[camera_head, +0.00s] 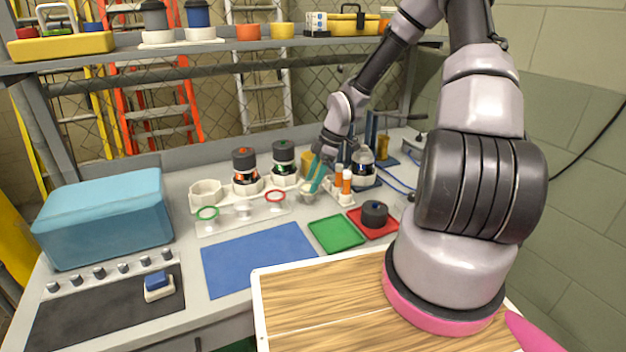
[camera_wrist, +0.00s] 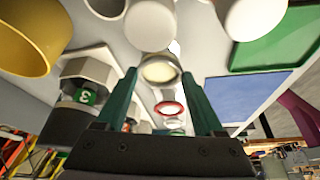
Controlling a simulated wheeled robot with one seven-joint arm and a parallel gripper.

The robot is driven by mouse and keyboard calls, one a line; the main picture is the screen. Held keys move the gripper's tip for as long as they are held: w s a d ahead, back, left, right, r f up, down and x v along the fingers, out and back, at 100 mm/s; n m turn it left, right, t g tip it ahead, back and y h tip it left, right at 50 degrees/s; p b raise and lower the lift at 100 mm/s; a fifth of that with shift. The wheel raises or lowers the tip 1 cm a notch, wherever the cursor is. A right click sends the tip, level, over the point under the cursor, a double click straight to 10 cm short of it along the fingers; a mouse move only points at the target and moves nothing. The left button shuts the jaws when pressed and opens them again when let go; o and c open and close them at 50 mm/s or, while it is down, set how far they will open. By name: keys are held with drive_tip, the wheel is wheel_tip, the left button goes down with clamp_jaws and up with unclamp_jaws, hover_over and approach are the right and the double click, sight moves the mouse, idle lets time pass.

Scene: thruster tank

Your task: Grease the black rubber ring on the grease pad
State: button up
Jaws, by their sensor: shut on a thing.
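My gripper (camera_head: 318,180) has teal fingers and points down at a small pale round pad (camera_head: 307,192) on the bench. In the wrist view, the cream-faced round pad (camera_wrist: 160,69) shows between the fingertips of my gripper (camera_wrist: 163,80). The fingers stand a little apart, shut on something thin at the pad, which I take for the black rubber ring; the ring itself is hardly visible. The ring rack (camera_head: 243,217) holds a green ring (camera_head: 207,213) at left and a red ring (camera_head: 275,196) at right. Its middle post shows no clear ring.
Two dark thrusters (camera_head: 245,168) (camera_head: 283,157) stand in white holders behind the rack. Orange-topped tubes (camera_head: 346,180) stand just right of my gripper. A green tray (camera_head: 337,234), a red tray (camera_head: 385,229) with a black part and a blue mat (camera_head: 258,258) lie in front.

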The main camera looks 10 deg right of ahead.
drive_tip(key=shift+r, duration=2.95)
